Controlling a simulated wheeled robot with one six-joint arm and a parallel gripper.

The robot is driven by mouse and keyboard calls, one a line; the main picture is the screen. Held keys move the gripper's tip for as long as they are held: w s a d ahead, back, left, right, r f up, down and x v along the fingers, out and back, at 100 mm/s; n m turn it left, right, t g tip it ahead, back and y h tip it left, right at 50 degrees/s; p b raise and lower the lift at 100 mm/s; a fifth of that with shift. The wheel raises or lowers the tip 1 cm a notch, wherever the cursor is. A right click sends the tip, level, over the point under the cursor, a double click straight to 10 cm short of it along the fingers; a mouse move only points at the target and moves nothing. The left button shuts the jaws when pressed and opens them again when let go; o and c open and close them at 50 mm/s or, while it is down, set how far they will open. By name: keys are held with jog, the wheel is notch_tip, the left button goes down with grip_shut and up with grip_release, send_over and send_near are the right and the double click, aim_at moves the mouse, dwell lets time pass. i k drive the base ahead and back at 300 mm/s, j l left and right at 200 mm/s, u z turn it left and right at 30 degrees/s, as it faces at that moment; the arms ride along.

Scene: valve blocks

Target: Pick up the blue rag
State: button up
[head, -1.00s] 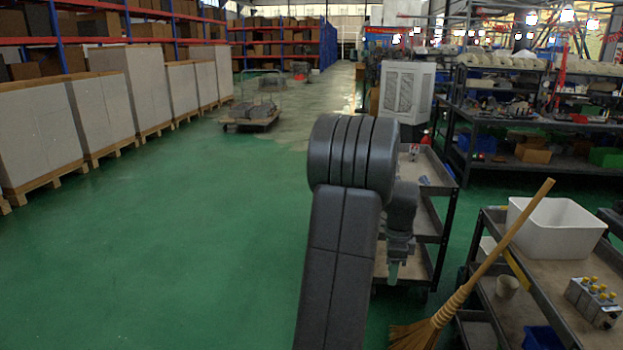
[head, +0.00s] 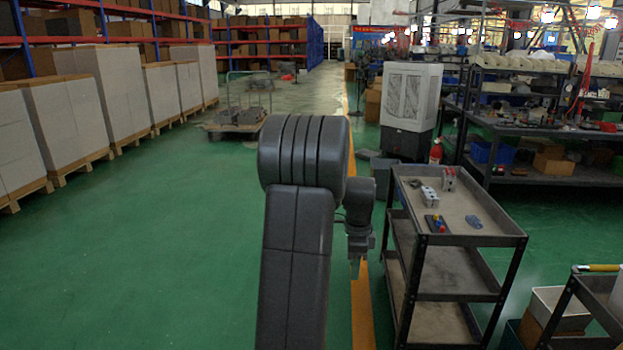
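The blue rag (head: 473,221) appears as a small crumpled blue patch on the top shelf of the dark cart (head: 445,238), near its right side. My arm stands in the middle of the view. My gripper (head: 355,268) hangs down left of the cart, apart from the rag, over the floor. Its fingers are small and seen edge-on, so I cannot tell whether they are open or shut.
Another cart (head: 590,310) stands at the lower right. A white cooler unit (head: 408,97) stands behind. The green floor at left is clear.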

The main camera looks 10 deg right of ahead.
aim_at(473, 221)
jog(key=i+z, duration=0.1)
jog(key=i, duration=1.65)
jog(key=i+z, duration=0.85)
jog(key=i+j+z, duration=0.45)
jog(key=i+l+z, duration=0.2)
jog(key=z, duration=0.2)
jog(key=i+z, duration=0.7)
jog(key=z, duration=0.15)
